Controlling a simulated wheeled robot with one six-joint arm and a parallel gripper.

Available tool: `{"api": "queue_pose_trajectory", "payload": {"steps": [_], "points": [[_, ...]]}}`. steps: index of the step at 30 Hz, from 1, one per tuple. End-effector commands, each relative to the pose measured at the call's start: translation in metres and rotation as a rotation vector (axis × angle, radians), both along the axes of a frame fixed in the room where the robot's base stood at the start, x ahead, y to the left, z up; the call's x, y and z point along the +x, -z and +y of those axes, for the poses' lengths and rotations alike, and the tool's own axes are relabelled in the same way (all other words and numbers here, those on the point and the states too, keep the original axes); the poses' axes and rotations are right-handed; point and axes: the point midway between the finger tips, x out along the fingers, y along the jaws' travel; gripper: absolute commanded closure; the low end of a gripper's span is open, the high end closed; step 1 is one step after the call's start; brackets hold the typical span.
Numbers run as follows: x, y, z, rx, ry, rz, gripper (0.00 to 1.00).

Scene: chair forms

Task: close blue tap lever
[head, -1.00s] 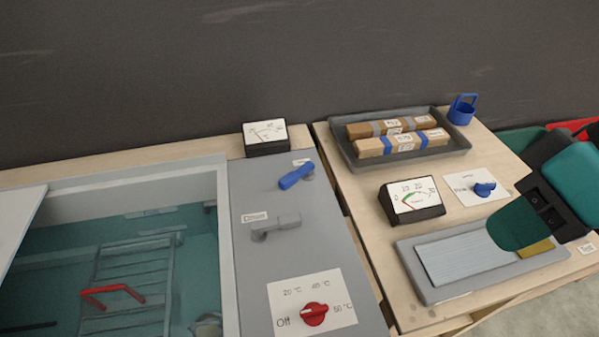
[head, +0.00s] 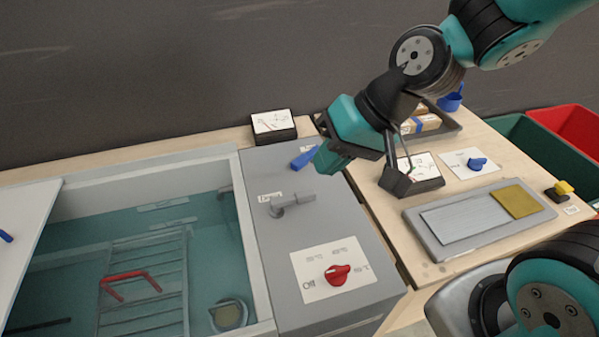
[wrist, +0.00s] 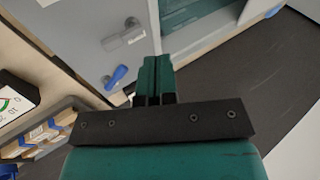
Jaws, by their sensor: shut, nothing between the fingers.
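The blue tap lever (head: 303,158) sits on the grey panel beside the water basin. My gripper covers its right end in the head view. The lever also shows in the wrist view (wrist: 116,77), just left of my fingertips. My gripper (head: 324,163) is shut and empty, over the panel beside the lever. Its teal fingers are pressed together in the wrist view (wrist: 155,72). A gap shows between fingers and lever there; I cannot tell whether they touch.
A grey lever (head: 292,202) and a red knob (head: 338,273) are on the same panel. A meter (head: 273,125) stands behind it. Another meter (head: 424,172) and a tray with wrapped packages (head: 447,127) are on the wooden table at right. The basin (head: 150,255) lies left.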

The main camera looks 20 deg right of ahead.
Motion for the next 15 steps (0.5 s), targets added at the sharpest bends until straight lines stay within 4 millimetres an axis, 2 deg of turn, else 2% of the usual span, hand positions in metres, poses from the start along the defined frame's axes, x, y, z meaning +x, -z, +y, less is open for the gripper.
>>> {"api": "queue_pose_trajectory", "payload": {"steps": [1, 3, 6, 10, 15], "points": [[0.021, 0.028, -0.01, 0.051, 0.135, 0.03, 1.0], [0.048, 0.055, -0.025, 0.127, 0.326, 0.047, 1.0], [0.078, 0.091, -0.051, 0.22, 0.578, 0.061, 1.0], [0.098, 0.125, -0.082, 0.304, 0.822, 0.069, 1.0], [0.109, 0.145, -0.102, 0.353, 0.968, 0.065, 1.0]]}}
